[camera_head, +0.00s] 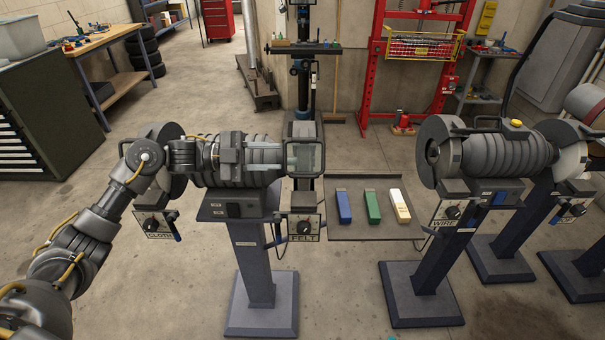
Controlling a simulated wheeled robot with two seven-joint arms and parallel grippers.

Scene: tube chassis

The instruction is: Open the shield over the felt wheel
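A bench grinder (235,180) stands on a blue-grey pedestal, with a box labelled FELT under its right end and one labelled CLOTH under its left end. The clear, dark-framed shield (305,158) is at the right end, above the FELT box, and looks lowered. The felt wheel behind it is mostly hidden. My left gripper (282,157) reaches in from the left across the grinder body, its pale fingers apart and pointing right at the shield's left side. I cannot tell whether they touch the shield. My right gripper is out of view.
A tray (372,231) with blue, green and white bars sits right of the FELT box. A second grinder (495,155), with a WIRE label, stands further right. A red press frame (415,70) and a drill column are behind. A workbench is at upper left.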

